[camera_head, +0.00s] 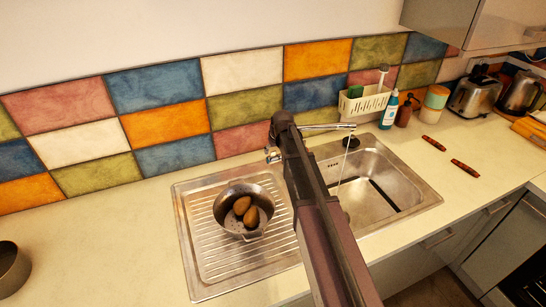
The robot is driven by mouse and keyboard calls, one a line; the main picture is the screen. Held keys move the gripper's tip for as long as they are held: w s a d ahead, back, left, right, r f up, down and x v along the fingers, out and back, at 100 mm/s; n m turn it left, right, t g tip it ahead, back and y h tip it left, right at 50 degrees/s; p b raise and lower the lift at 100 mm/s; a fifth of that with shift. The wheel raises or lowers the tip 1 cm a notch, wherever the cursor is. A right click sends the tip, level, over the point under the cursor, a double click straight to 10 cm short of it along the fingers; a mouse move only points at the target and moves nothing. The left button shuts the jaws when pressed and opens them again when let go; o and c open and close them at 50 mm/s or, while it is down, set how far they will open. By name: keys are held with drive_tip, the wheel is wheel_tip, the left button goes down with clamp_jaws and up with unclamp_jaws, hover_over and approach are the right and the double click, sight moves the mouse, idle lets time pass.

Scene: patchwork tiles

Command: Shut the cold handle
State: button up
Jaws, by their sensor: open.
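A chrome tap spout (330,127) reaches right from behind my arm over the sink basin. A thin stream of water (344,170) falls from its end into the basin. A small chrome piece (272,154) shows just left of my arm at the back of the sink; it looks like part of the tap, but I cannot tell if it is the cold handle. My arm crosses the sink and hides the tap's base. My gripper cannot be made out, and no contact with a handle shows.
A steel pan (243,208) with two brown oval items stands on the drainboard (215,270). Behind the basin are a white caddy (364,104), a blue bottle (390,110) and jars. A toaster (474,94) and kettle (521,92) stand right. The counter left of the sink is mostly clear.

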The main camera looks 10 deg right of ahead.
sight(273, 157)
drive_tip(key=shift+b+x, duration=0.8)
drive_tip(key=shift+x, duration=0.4)
clamp_jaws()
